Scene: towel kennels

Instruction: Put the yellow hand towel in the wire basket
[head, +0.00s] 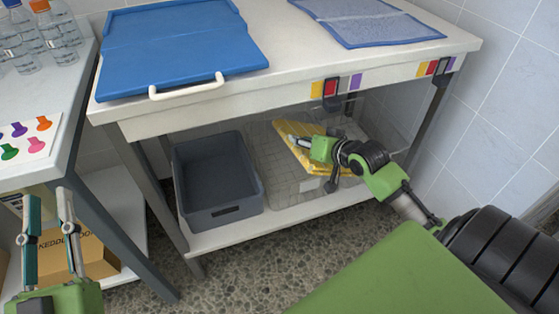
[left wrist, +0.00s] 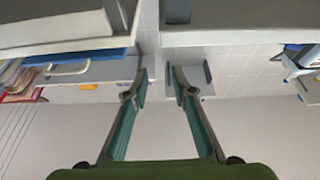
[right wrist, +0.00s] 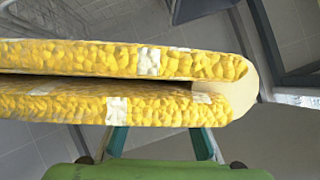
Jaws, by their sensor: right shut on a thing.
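The yellow hand towel (head: 318,163) is folded and lies tilted in my right gripper (head: 309,145), on the lower shelf level under the white table. My right gripper is shut on it; the right wrist view shows the folded towel (right wrist: 110,62) close up, covering the fingertips. The wire basket (head: 279,187) is a faint, see-through mesh on the lower shelf. The towel appears within its outline; I cannot tell whether it touches the basket floor. My left gripper (head: 49,212) is open and empty at the lower left, and it also shows in the left wrist view (left wrist: 160,86).
A dark grey bin (head: 183,178) stands on the lower shelf, left of the basket. A blue folding board (head: 185,45) and a blue mesh mat (head: 365,20) lie on the tabletop. A side table with bottles (head: 22,50) and a cardboard box (head: 92,258) is at left.

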